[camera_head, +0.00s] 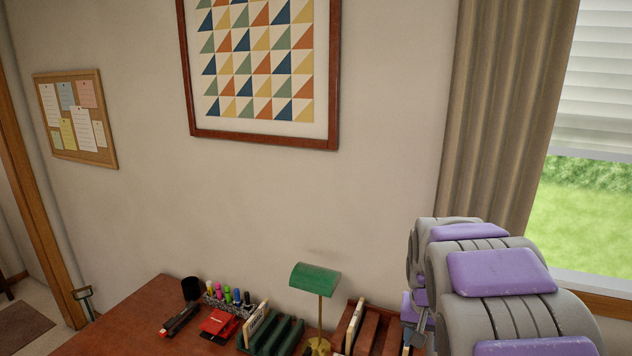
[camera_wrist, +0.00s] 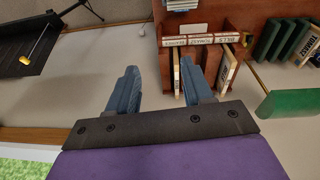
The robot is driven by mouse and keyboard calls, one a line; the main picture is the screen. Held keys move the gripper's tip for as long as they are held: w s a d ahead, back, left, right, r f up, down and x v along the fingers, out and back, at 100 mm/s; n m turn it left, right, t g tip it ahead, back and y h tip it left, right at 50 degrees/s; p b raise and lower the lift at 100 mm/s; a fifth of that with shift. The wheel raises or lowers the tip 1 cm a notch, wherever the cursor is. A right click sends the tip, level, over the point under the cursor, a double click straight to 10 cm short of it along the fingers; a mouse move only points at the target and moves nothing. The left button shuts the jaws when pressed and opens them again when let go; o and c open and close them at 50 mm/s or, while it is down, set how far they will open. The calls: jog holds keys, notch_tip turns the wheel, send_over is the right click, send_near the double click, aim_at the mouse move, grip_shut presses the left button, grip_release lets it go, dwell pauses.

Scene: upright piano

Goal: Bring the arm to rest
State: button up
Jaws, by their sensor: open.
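My arm, grey with purple pads, rises at the lower right of the head view and bends down behind itself. My gripper (camera_wrist: 160,88) shows in the wrist view with its two blue-grey fingers spread apart and nothing held between them. Beyond the fingers is a brown wooden rack (camera_head: 372,330) with labelled slots, which also shows in the wrist view (camera_wrist: 212,22). In the head view the arm's end hangs close to the rack's right side, and the fingers are mostly hidden there. I cannot tell the exact gap between fingers and rack.
A reddish-brown wooden top (camera_head: 125,325) carries a green-shaded lamp (camera_head: 315,279), a green file holder (camera_head: 270,335), markers (camera_head: 228,295) and a dark cup (camera_head: 190,289). A framed picture (camera_head: 262,60) and corkboard (camera_head: 77,118) hang behind. A curtain (camera_head: 500,110) hangs behind my arm. Space above the lamp is clear.

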jog(key=s+a+f+n+g, duration=0.1)
jog(key=s+a, duration=0.1)
jog(key=s, duration=0.9)
jog(key=s+a+n+g+b, duration=0.1)
jog(key=s+a, duration=0.2)
jog(key=s, duration=0.8)
jog(key=s+a+f+n+g+y, duration=0.1)
jog(key=s+a, duration=0.2)
jog(key=s, duration=0.9)
jog(key=shift+f+n+b, duration=0.3)
jog(key=shift+b, duration=0.05)
